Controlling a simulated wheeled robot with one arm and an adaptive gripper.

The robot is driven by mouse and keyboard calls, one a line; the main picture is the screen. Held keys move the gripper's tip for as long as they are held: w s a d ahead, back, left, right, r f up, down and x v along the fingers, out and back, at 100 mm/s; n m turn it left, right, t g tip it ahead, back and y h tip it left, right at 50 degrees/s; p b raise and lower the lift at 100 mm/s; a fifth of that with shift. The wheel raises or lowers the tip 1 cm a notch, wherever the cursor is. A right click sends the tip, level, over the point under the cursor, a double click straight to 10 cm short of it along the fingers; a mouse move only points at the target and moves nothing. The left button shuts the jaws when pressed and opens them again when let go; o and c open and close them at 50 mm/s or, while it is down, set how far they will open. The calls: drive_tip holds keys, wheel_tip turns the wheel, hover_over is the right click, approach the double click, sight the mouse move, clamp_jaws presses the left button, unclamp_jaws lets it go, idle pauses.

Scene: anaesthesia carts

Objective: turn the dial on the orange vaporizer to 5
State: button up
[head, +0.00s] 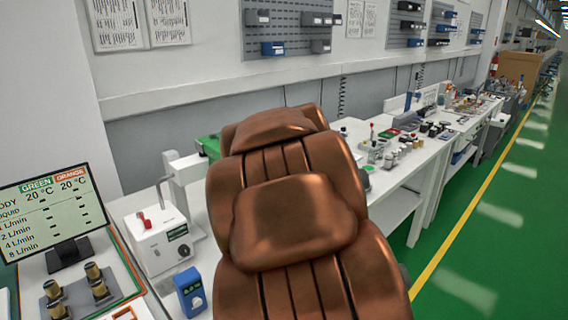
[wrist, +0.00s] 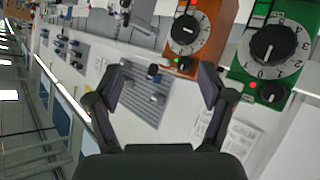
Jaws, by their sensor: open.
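The orange vaporizer (wrist: 209,17) shows at the top of the wrist view, turned on its side. Its dial (wrist: 184,33) has a black knob on a pale numbered disc; the setting is too small to read surely. A red light and a green light sit beside the dial. My gripper (wrist: 164,84) is open and empty, its two dark fingers wide apart. The dial appears beyond the fingertips, toward the right finger, with no contact visible. A green vaporizer (wrist: 240,60) with a larger-looking dial (wrist: 268,45) is to the right.
In the head view, a monitor (head: 52,212) lists green and orange at 20 °C. A white device (head: 152,240) and a blue meter (head: 190,292) stand nearby. A large brown shape close to the camera hides mid-bench. Green floor (head: 500,215) is clear at right.

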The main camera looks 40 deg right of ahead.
drive_tip(key=w+d+r+n+t+p, duration=0.1)
drive_tip(key=w+d+r+n+t, duration=0.2)
drive_tip(key=d, duration=0.4)
wheel_tip(320, 180, down, 8)
drive_tip(key=n+t+y+p, duration=0.2)
drive_tip(key=y, duration=0.7)
drive_tip(key=shift+r+p+x, duration=0.15)
drive_tip(key=shift+p+x, duration=0.2)
drive_tip(key=shift+x, duration=1.6)
drive_tip(key=shift+r+p+x, duration=0.15)
drive_tip(key=shift+p+x, duration=0.2)
drive_tip(key=shift+x, duration=1.6)
drive_tip(key=shift+w+d, duration=0.1)
drive_tip(key=shift+w, duration=0.05)
drive_tip(key=shift+c, duration=0.3)
drive_tip(key=c, duration=1.1)
